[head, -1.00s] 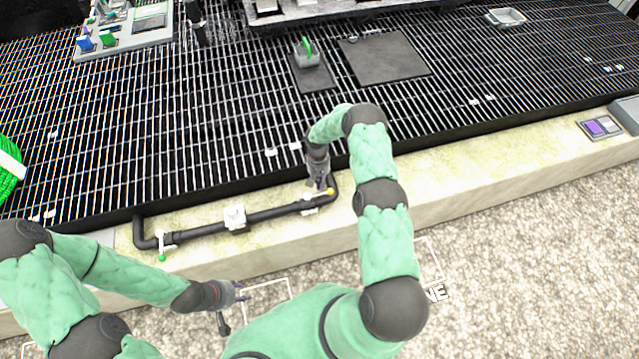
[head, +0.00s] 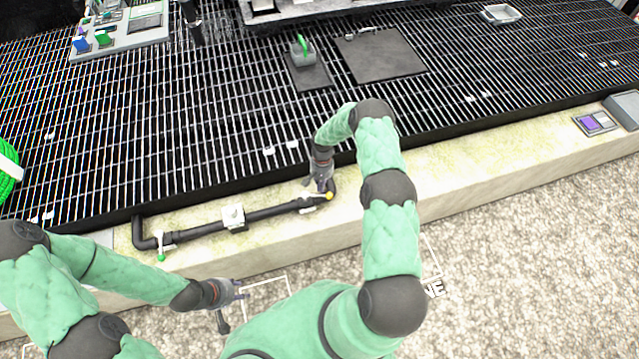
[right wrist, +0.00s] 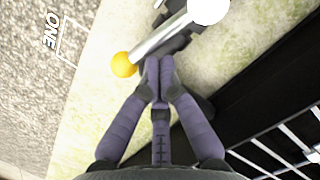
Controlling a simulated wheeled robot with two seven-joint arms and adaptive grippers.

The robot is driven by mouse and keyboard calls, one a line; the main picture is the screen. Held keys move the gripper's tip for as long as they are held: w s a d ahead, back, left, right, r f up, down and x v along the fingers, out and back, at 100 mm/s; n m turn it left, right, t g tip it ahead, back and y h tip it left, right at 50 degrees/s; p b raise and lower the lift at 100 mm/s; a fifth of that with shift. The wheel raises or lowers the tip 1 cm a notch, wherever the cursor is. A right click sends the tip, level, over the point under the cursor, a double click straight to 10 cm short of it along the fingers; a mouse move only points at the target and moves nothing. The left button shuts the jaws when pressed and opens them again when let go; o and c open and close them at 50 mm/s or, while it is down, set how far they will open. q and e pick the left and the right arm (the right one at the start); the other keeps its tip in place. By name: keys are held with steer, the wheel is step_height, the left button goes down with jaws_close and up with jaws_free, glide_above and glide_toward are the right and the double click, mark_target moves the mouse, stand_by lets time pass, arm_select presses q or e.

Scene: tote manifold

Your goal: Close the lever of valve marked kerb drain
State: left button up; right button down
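A dark pipe (head: 268,213) runs along the pale kerb with a valve at each end. The right valve's lever, pale with a yellow knob (head: 329,196), also shows in the right wrist view (right wrist: 160,38), lying at a slant. The left valve lever has a green knob (head: 161,258) pointing toward me. No valve marking is readable, so I cannot tell which is the kerb drain. My right gripper (head: 321,189) is at the yellow-knobbed lever. In the right wrist view its fingertips (right wrist: 160,66) are together, against or just beside the lever shaft. My left gripper (head: 238,290) hangs away from the pipe; its fingers are small.
A white block (head: 233,216) sits mid-pipe. Behind the kerb (head: 450,184) lies a dark grating (head: 220,120) with a dark plate (head: 382,58) and a grey block with a green handle (head: 302,53). A purple-faced panel (head: 594,122) is at the right.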

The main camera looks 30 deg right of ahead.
steer(key=s+m, duration=0.1)
steer(key=m, duration=0.1)
steer(key=s+m+p, duration=0.1)
steer(key=shift+s+a+m+t+y, duration=0.15)
steer(key=shift+a+m+t+y, duration=0.15)
steer(key=shift+a+m, duration=0.1)
steer(key=s+a+m, duration=0.1)
steer(key=m, duration=0.2)
steer(key=s+a+m+t+p, duration=0.1)
steer(key=m, duration=0.1)
steer(key=s+a+m+p, duration=0.1)
steer(key=a+m, duration=0.1)
steer(key=m, duration=0.1)
steer(key=shift+s+m+t, duration=0.2)
steer(key=shift+m+t, duration=0.1)
steer(key=shift+t, duration=0.1)
steer(key=shift+a, duration=0.15)
